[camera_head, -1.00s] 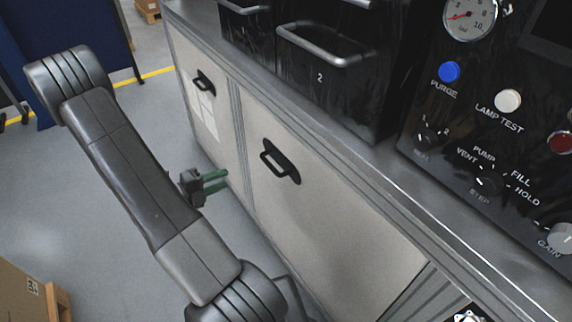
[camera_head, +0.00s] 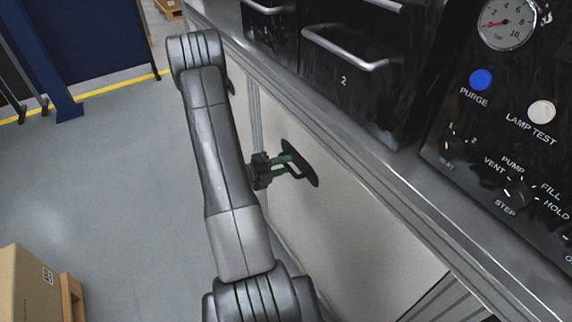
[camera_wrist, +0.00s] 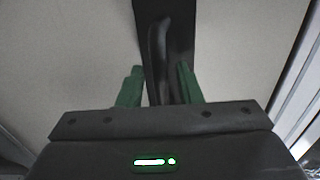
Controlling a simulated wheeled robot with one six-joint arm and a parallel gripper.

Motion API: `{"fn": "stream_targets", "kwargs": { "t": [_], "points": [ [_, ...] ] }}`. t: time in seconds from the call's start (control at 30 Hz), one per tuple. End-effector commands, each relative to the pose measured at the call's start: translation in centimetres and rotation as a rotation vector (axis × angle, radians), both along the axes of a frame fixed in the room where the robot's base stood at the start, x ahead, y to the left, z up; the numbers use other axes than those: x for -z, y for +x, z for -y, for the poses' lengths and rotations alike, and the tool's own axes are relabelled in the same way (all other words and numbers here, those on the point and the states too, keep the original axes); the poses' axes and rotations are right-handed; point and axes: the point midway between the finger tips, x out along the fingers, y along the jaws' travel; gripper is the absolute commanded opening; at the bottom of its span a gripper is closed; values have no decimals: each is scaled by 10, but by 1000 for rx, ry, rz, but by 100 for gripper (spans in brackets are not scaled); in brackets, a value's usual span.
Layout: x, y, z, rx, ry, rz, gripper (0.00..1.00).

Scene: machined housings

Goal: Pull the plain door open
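The plain door (camera_head: 350,225) is a pale cabinet panel below the worktop and looks shut. Its black handle (camera_head: 313,172) stands on a dark backing plate near the door's upper left. My gripper (camera_head: 288,166) is at this handle, with green fingers pointing at it. In the wrist view my gripper (camera_wrist: 158,86) is open, one finger on each side of the handle bar (camera_wrist: 160,50), with gaps showing. I cannot tell how deep the bar sits between the fingers. The plain door fills most of the wrist view (camera_wrist: 235,50).
The neighbouring door (camera_head: 240,108) is mostly hidden behind my arm. Black drawers (camera_head: 345,85) with metal handles and a control panel (camera_head: 510,130) sit above the worktop edge (camera_head: 390,160). A cardboard box (camera_head: 28,290) stands at lower left. The grey floor (camera_head: 130,190) between is clear.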

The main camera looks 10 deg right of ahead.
Motion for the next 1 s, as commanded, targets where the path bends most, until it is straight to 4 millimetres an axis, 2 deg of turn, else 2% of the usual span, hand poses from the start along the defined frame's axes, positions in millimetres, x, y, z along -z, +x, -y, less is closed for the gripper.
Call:
{"fn": "stream_targets", "kwargs": {
  "t": [0.2,0.5,0.67,1.0],
  "points": [
    [3,4,12,1,0,0,32],
    [3,4,13,0,0,-1,32],
    [3,4,13,0,0,-1,1],
    [3,2,8,-12,-1,-2,0]
  ]
}}
